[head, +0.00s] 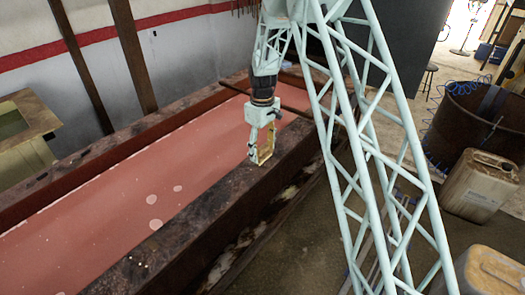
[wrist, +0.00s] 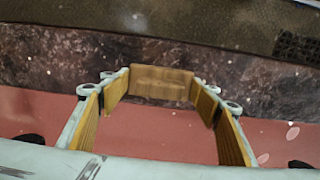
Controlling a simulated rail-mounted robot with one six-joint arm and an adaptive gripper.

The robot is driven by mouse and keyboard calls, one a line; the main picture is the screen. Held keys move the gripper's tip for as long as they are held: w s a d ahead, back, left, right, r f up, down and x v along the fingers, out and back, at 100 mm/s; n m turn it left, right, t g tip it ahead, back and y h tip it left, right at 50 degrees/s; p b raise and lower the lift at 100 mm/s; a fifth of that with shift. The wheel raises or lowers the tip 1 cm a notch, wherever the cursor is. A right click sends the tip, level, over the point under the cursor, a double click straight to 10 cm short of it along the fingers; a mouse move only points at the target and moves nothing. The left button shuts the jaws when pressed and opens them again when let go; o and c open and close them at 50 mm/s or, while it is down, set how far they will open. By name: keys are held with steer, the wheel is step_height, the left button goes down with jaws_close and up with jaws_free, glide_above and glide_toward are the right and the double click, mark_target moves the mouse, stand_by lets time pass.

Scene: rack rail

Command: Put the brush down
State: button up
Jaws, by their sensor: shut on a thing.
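The brush (wrist: 160,84) shows in the wrist view as a brown wooden block between my fingertips; its underside and bristles are hidden. My gripper (wrist: 160,92) is shut on it, with yellow-lined fingers on both sides. In the head view my gripper (head: 262,156) points down over the dark near rim (head: 225,195) of the long trough. The brush cannot be told apart from the fingers there. Whether it touches the rim I cannot tell.
The trough has a pinkish-red floor (head: 110,215) with pale spots. A yellowish bin (head: 42,140) stands at the left. A rusty drum (head: 470,125) and a dirty canister (head: 480,185) stand at the right. The rim around my gripper looks clear.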

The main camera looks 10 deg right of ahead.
mark_target(263, 147)
steer(key=shift+f, duration=0.1)
steer(key=o, duration=0.8)
step_height(263, 147, up, 11)
steer(key=shift+r, duration=0.65)
steer(key=shift+r, duration=0.1)
stand_by(0.7)
